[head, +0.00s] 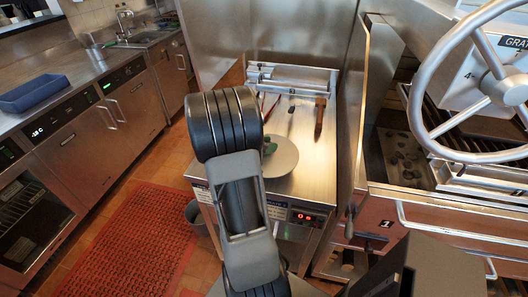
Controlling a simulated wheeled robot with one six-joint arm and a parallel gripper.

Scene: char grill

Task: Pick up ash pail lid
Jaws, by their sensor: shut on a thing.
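The ash pail lid, a round pale grey disc (285,160), shows at the middle of the head view, over the front part of the steel counter. Its left part is hidden behind my arm. My gripper (268,146) is mostly hidden behind my arm; only a small dark green bit shows at the lid's middle, and I cannot tell whether it is a fingertip or the lid's knob. My gripper is shut on the lid. I cannot tell whether the lid touches the counter. A grey pail (193,215) stands on the floor by the counter's left front, partly hidden by my arm.
The steel counter (305,180) carries a wooden-handled tool (320,118) and a roller-like fixture (290,78) at the back. A steel side panel (352,120) and a grill with a large handwheel (420,95) stand to the right. A red mat (125,240) covers the floor at left.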

